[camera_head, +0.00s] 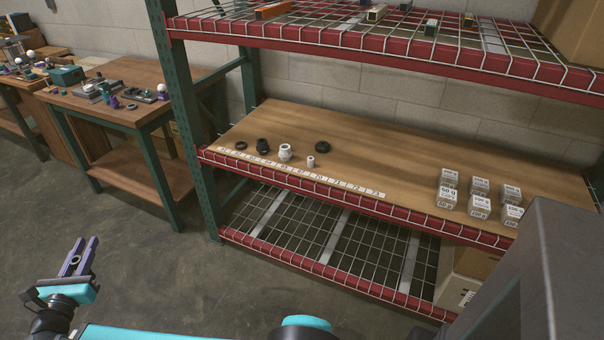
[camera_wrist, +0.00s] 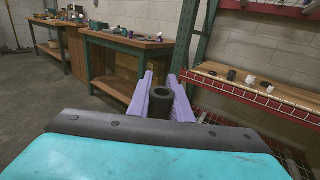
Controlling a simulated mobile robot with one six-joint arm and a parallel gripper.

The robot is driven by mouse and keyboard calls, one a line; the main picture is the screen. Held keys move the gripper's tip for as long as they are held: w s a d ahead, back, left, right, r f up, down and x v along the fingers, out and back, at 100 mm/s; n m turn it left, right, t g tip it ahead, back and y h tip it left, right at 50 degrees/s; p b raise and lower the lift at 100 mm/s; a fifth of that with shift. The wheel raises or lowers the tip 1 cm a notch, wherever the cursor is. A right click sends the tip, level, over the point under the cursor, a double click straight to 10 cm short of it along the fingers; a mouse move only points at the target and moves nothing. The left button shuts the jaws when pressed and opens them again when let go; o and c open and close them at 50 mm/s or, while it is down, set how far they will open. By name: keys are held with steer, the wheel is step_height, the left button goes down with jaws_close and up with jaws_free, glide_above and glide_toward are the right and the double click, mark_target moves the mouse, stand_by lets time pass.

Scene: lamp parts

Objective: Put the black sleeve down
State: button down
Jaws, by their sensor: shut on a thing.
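My gripper (camera_head: 78,258) is at the lower left of the head view, out over the floor in front of the shelf. In the wrist view its two purple fingers (camera_wrist: 160,97) are shut on the black sleeve (camera_wrist: 161,101), a short dark tube with its open end showing. The sleeve's lower part is hidden by the gripper body. In the head view the sleeve is small and dark between the fingers. The sleeve is clear of the shelf and the tables.
Several white boxes (camera_head: 480,186) stand right. A cluttered workbench (camera_head: 120,80) stands left.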

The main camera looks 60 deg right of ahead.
steer(key=s+d+f+m+g+h+b, duration=0.1)
steer(key=s+d+m+g, duration=0.2)
steer(key=d, duration=1)
steer(key=s+d+m+g+h+b, duration=0.1)
steer(key=s+d+g, duration=0.25)
steer(key=d, duration=0.95)
steer(key=s+d+f+m+g+h+b, duration=0.1)
steer(key=s+d+m+g+h+b, duration=0.2)
steer(key=d, duration=1)
steer(key=s+d+f+m+g+y+b, duration=0.1)
steer(key=s+d+m+g, duration=0.2)
steer(key=s+d, duration=0.9)
steer(key=s+d+m+g+y, duration=0.2)
steer(key=s+d+g, duration=0.4)
steer(key=s+d, duration=0.7)
steer(key=s, duration=0.8)
steer(key=shift+f+m+b, duration=0.35)
steer(key=shift+m, duration=0.05)
steer(key=shift+s+g, duration=0.1)
steer(key=shift+g, duration=0.15)
steer(key=w+d+f, duration=0.1)
steer(key=w+d, duration=0.2)
steer(key=d, duration=1.2)
steer(key=shift+d+f+p, duration=0.25)
steer(key=shift+d+p, duration=0.05)
steer(key=shift+p, duration=0.05)
steer(key=shift+w+f, duration=0.1)
steer(key=shift+f, duration=0.05)
steer(key=shift+f, duration=1.6)
